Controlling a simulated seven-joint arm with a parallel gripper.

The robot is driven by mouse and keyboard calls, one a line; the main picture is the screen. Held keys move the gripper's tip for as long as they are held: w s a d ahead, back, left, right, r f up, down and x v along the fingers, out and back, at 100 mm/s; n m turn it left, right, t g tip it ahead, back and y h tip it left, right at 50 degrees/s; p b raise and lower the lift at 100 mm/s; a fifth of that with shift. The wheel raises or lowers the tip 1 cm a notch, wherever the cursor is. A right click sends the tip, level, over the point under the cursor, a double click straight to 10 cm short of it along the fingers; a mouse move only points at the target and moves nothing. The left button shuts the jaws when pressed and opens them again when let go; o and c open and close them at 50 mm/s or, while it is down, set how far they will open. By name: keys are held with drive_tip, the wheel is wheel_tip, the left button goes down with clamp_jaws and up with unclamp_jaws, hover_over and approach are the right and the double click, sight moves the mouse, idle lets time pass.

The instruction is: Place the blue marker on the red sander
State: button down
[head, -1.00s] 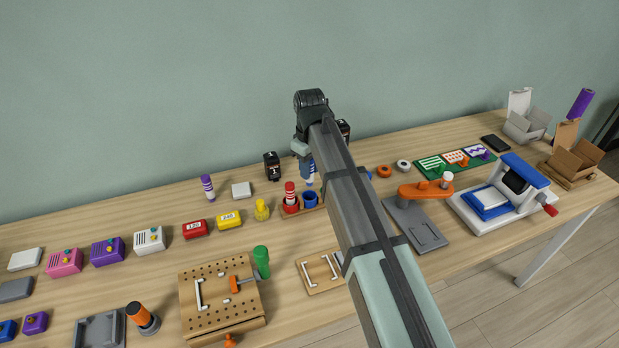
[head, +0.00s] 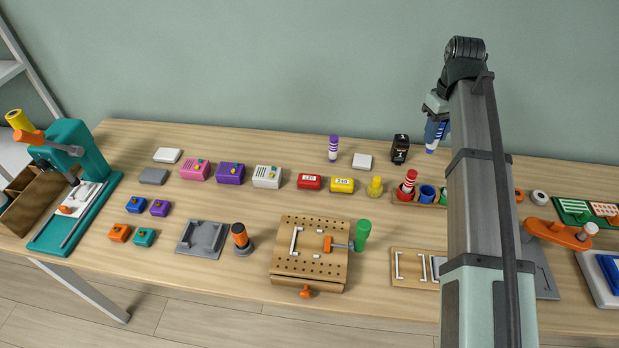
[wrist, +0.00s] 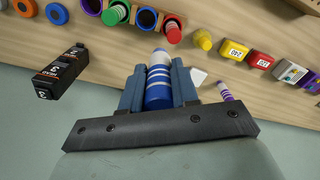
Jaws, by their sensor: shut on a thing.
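My gripper (wrist: 158,88) is shut on the blue marker (wrist: 158,85), which has white bands and sits between the two fingers in the wrist view. In the head view the marker (head: 431,138) hangs from my gripper (head: 437,122) above the back of the table, tip down. The red sander (head: 310,182) is a small block with a white label, lying on the table left of my gripper. It also shows in the wrist view (wrist: 262,60), at the upper right, apart from the marker. Its top looks bare.
A yellow sander (head: 342,185) lies just right of the red one, and a white-grey box (head: 267,176) left of it. A purple-striped marker (head: 333,148) stands behind.

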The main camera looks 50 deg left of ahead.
drive_tip(key=s+a, duration=1.1)
drive_tip(key=a, duration=0.2)
hover_over(309, 178)
drive_tip(key=shift+f, duration=7.55)
drive_tip(key=shift+f, duration=0.2)
drive_tip(key=c, duration=0.8)
unclamp_jaws()
drive_tip(key=shift+c, duration=0.2)
drive_tip(key=shift+r, duration=0.1)
wheel_tip(309, 178, up, 12)
